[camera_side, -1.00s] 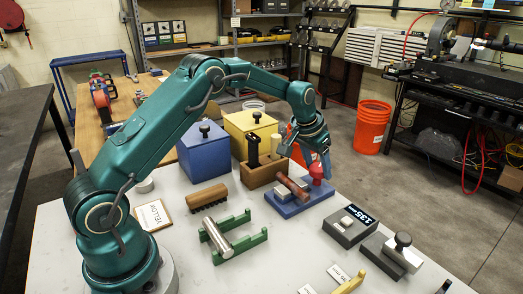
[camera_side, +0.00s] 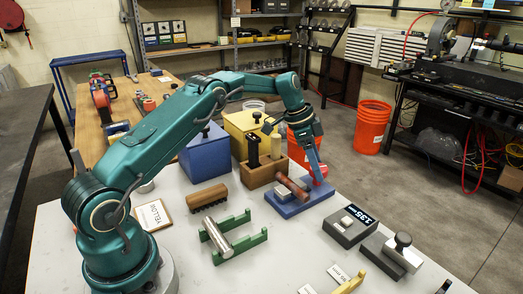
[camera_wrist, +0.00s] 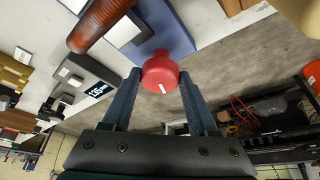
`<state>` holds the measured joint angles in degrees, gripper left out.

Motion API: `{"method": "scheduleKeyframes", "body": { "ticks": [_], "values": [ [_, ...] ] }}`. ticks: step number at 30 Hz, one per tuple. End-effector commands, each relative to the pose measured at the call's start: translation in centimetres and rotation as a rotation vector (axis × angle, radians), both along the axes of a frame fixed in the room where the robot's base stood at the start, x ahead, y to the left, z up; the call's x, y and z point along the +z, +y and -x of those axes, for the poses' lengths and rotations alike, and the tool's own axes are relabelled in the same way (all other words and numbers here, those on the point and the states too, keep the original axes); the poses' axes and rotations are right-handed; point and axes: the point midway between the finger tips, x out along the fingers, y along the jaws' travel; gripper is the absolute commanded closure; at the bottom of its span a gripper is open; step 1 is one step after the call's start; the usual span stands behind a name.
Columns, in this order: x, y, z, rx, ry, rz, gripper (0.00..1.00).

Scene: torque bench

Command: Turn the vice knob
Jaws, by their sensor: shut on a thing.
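The vice has a blue base (camera_side: 290,208) on the white table, with a reddish-brown cylinder (camera_side: 291,187) lying across it beside a light grey block. Its red knob (camera_wrist: 160,70) is at the vice's end and carries a white mark, which points toward my gripper's palm in the wrist view. My gripper (camera_wrist: 160,76) has one finger on each side of the knob and is shut on it. In the side view my gripper (camera_side: 318,172) reaches down to the knob from above and hides part of it.
A wooden tool holder (camera_side: 262,173) stands close behind the vice, with blue (camera_side: 203,150) and yellow (camera_side: 248,130) boxes behind. A grey device with a display (camera_side: 350,228) sits to the right. A green stand holding a metal rod (camera_side: 218,236) is at front left.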

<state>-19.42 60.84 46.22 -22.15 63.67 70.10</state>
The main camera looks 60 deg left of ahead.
Motion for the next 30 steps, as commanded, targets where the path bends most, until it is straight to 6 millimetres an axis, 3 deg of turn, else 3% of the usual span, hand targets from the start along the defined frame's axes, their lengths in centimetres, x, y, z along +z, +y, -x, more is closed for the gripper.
{"method": "scheduleKeyframes", "body": {
  "ticks": [30],
  "values": [
    [-0.06,0.05,0.08,-0.185,0.002,0.000,0.96]
  ]
}}
